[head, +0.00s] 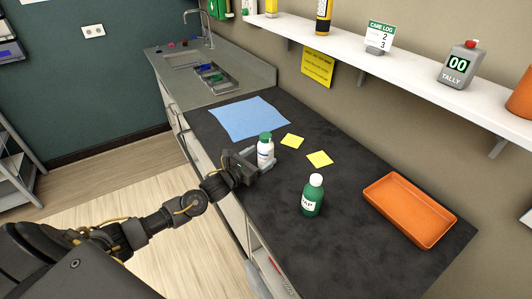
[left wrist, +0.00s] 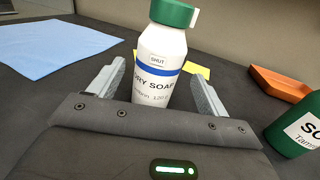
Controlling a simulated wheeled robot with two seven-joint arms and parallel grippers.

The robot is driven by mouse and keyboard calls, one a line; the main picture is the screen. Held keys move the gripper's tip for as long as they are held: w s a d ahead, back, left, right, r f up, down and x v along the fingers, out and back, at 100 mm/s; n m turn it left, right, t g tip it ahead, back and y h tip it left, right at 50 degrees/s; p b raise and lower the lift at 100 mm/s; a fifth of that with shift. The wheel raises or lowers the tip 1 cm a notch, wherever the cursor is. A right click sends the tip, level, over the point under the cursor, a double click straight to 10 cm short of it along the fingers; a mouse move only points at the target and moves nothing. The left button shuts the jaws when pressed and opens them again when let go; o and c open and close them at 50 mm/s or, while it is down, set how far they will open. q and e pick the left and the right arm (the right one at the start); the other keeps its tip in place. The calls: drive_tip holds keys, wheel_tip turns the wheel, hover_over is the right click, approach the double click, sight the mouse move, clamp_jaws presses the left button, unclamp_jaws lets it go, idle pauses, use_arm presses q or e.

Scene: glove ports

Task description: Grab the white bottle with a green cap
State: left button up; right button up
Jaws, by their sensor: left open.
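The white bottle with a green cap (head: 265,152) stands upright on the dark counter. In the left wrist view the white bottle (left wrist: 161,62) has a blue band and a label reading "SHUT" and "DRY SOAP", partly hidden at its lower left. My left gripper (head: 262,164) is open, with its two fingers on either side of the bottle. In the left wrist view the left gripper (left wrist: 158,90) shows gaps between its fingers and the bottle. The bottle's base is hidden behind the gripper body there. My right gripper is not in view.
A green bottle with a white cap (head: 312,196) stands nearby to the right. An orange tray (head: 448,233) lies further right. A blue cloth (head: 246,118) and yellow notes (head: 320,159) lie flat on the counter (head: 350,252). A white shelf (head: 410,64) runs along the wall above.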

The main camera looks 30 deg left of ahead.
use_arm(q)
drive_tip(key=shift+w+r, duration=0.1)
drive_tip(key=p+x, duration=0.2)
drive_tip(key=x, duration=0.2)
drive_tip(key=shift+w+a+r, duration=0.1)
drive_tip(key=shift+w, duration=0.4)
drive_tip(key=c, duration=1.1)
